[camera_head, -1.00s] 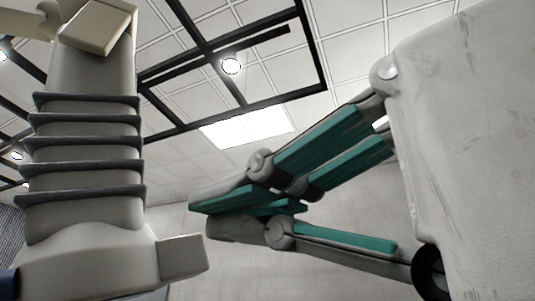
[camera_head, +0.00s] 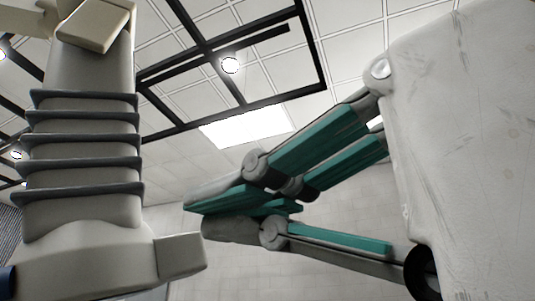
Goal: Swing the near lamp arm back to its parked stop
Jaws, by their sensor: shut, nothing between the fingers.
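A jointed grey linkage with teal panels (camera_head: 318,140) spans the middle and right of the head view. Its upper part slopes down to the left from a pale block, folds at grey round joints, and a lower link (camera_head: 338,239) runs back to the right. I cannot tell whether this linkage is the near lamp arm or part of my own body. No lamp head can be clearly made out. My gripper is not in view, so its place relative to the lamp arm cannot be seen.
A cream column with dark ribs (camera_head: 82,150) fills the left side; I cannot tell whether it is mine. A large pale, scuffed block (camera_head: 465,150) fills the right side. Above are a black ceiling frame (camera_head: 205,48), a round light (camera_head: 230,65) and a bright panel (camera_head: 246,127).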

